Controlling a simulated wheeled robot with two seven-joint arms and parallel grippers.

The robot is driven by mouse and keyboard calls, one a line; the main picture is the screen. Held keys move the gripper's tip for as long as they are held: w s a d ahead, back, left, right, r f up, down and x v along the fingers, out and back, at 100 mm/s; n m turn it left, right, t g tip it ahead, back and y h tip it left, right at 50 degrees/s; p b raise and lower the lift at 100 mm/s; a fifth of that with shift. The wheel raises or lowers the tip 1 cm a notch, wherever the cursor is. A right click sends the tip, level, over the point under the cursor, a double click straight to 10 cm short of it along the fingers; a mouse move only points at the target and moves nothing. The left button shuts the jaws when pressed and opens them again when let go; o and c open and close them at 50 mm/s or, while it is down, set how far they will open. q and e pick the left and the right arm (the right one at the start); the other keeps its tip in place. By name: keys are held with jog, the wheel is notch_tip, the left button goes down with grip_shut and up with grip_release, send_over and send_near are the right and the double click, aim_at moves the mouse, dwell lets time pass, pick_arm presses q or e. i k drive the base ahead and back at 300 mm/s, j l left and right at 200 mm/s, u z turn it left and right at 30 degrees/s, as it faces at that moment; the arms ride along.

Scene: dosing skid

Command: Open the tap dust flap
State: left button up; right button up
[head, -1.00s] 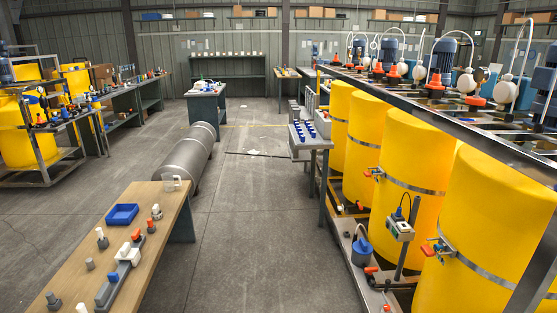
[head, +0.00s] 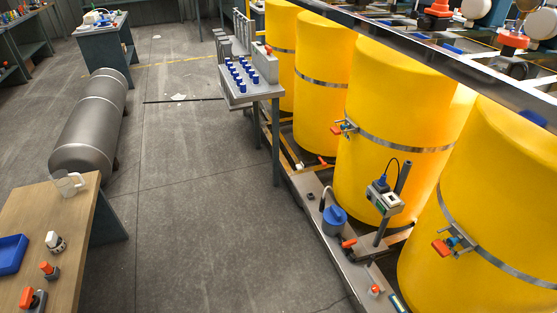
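Yellow tanks stand in a row on the right. A tap-like fitting with an orange-red part (head: 440,247) is mounted on the steel band of the nearest tank (head: 495,210). A similar fitting with an orange-red part (head: 339,130) is on the band of the tank behind it (head: 385,120). Low on the skid is an orange-red handle (head: 348,243), beside a blue-topped vessel (head: 335,217). I cannot make out which part is the dust flap, or whether it is open or shut. Neither of my grippers is in view.
A grey box device (head: 384,197) with a cable sits on a post at the skid's front edge. A wooden table (head: 62,218) with a blue tray (head: 12,252) and a clear jug (head: 67,183) stands at left. A grey cylinder (head: 88,125) lies behind it. The middle floor is clear.

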aim_at(299, 167)
jog(key=i+j+z, duration=0.3)
jog(key=i+j, duration=0.25)
jog(key=i+j+z, duration=0.15)
jog(key=i+j, duration=0.15)
jog(key=i+j+z, duration=0.15)
jog(key=i+j, duration=0.2)
jog(key=i+j+z, duration=0.3)
jog(key=i+j, duration=0.15)
jog(key=j, duration=0.35)
jog(key=i+j+z, duration=0.15)
jog(key=j, duration=0.25)
jog(key=i+j+z, duration=0.15)
jog(key=j, duration=0.3)
jog(key=i, duration=0.1)
